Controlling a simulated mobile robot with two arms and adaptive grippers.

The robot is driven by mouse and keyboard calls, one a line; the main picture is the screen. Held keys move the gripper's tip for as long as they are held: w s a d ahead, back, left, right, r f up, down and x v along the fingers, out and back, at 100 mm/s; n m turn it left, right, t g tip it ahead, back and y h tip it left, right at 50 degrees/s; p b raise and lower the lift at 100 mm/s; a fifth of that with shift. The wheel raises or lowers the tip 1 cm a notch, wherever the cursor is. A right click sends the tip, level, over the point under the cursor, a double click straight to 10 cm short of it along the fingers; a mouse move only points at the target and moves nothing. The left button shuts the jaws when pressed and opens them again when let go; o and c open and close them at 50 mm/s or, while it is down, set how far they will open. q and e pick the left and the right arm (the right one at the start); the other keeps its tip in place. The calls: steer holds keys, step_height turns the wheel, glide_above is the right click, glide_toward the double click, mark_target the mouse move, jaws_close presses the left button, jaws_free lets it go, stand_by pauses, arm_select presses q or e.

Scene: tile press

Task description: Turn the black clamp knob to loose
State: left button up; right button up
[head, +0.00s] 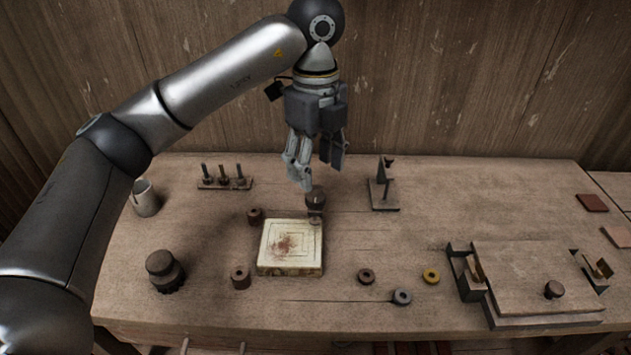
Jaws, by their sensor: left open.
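A dark round knob (316,199) stands on a small clamp at the back edge of a cream tile (291,232). The clamp's small foot reaches over the tile's back right corner. The tile has a square line pattern and a brown stain. My left gripper (319,170) points down with its fingers apart. In the picture it is just above the knob and appears empty. I cannot tell the exact gap between fingertips and knob. No pointer or mark on the knob can be read. My right gripper is out of view.
A dark stepped knob-like piece (165,271) stands at the left, near a metal cup (145,198). A peg rack (224,181) and an upright stand (384,190) are behind. Several rings lie in front. A wooden press board (530,265) fills the right. The wooden wall is close behind.

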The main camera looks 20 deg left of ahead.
mark_target(315, 195)
arm_select(q)
step_height(315, 195, up, 6)
steer(key=shift+f, duration=0.15)
stand_by(0.6)
